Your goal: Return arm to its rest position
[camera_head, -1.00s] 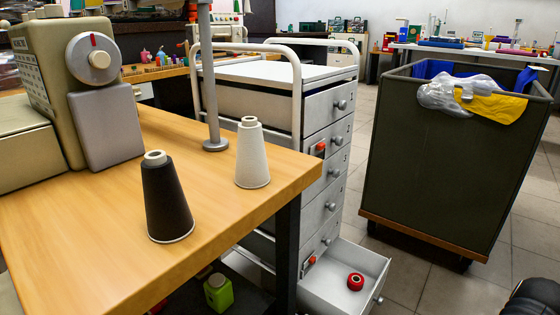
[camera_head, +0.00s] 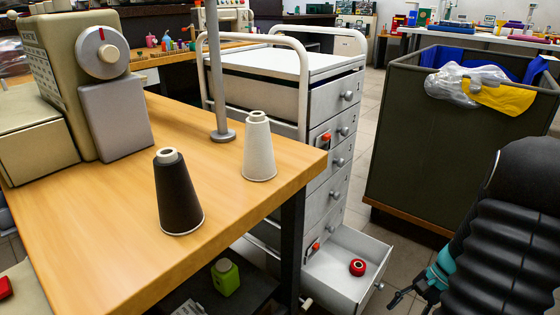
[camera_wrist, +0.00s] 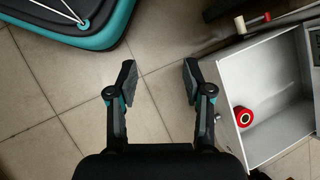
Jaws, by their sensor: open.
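My gripper (camera_wrist: 159,82) points down over the tiled floor in the wrist view, its two fingers wide apart with only floor between them. In the head view my gripper (camera_head: 398,299) shows at the lower right, partly cut off by the bottom edge. It is beside the open bottom drawer (camera_head: 327,282) of the grey cabinet. The drawer holds a red roll (camera_head: 357,267), which also shows in the wrist view (camera_wrist: 243,117) just right of the right finger. No object is in the gripper.
A dark bin (camera_head: 430,150) with clear and yellow bags (camera_head: 495,97) over its rim stands behind the arm. A wooden table (camera_head: 120,235) at left bears a black cone (camera_head: 178,195), a white cone (camera_head: 258,150) and a sewing machine (camera_head: 75,75). Tiled floor lies between cabinet and bin.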

